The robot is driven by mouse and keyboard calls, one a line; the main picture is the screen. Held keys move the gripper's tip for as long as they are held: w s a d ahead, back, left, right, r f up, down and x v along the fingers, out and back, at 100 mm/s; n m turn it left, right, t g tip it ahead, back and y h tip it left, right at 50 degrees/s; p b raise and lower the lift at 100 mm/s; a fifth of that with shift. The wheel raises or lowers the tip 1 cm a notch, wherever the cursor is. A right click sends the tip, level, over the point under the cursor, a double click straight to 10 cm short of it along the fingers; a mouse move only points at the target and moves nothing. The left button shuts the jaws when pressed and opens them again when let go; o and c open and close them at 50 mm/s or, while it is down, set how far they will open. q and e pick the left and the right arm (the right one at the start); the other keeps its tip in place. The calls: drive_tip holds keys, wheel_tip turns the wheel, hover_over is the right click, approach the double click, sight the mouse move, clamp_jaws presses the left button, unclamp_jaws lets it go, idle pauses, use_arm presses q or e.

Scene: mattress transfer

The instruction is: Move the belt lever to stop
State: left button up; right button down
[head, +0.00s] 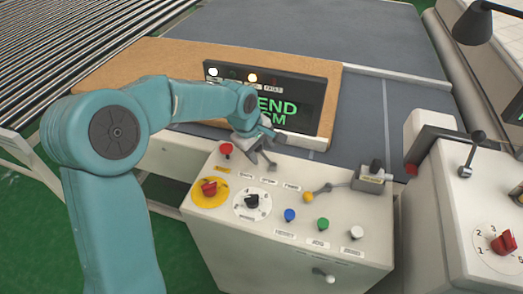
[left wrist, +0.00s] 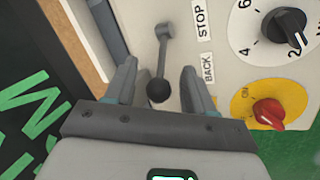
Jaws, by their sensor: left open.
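The belt lever (left wrist: 162,55) shows in the left wrist view as a grey rod with a dark ball knob. The knob lies between the two fingers of my left gripper (left wrist: 159,72), with a gap on each side. The printed STOP label (left wrist: 201,20) is near the lever's pivot end. The BACK label (left wrist: 208,68) is beside the knob end. In the head view my left gripper (head: 260,158) is open, low over the back edge of the control console (head: 300,262), and covers the lever there. My right gripper is not in view.
A display panel (head: 290,112) stands just behind. A second console (head: 470,225) stands at right.

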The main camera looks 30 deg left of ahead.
use_arm(q)
drive_tip(key=shift+x, duration=0.9)
clamp_jaws()
drive_tip(key=y+b, duration=0.1)
drive_tip(key=d+y+b, duration=0.1)
drive_tip(key=b, duration=0.1)
drive_tip(key=d+y+b, duration=0.1)
drive_tip(key=shift+w+r+m+g+y, duration=0.2)
drive_tip(key=shift+w+m+g+y, duration=0.1)
drive_tip(key=shift+g, duration=0.1)
drive_tip(key=shift+w+d+r+g+y+b, duration=0.1)
drive_tip(key=shift+d+r+g+y+b, duration=0.2)
drive_tip(key=shift+y+b, duration=0.5)
drive_tip(key=shift+d+r+g+y+b, duration=0.1)
drive_tip(key=shift+d+y+b, duration=0.25)
drive_tip(key=shift+y+b, duration=0.4)
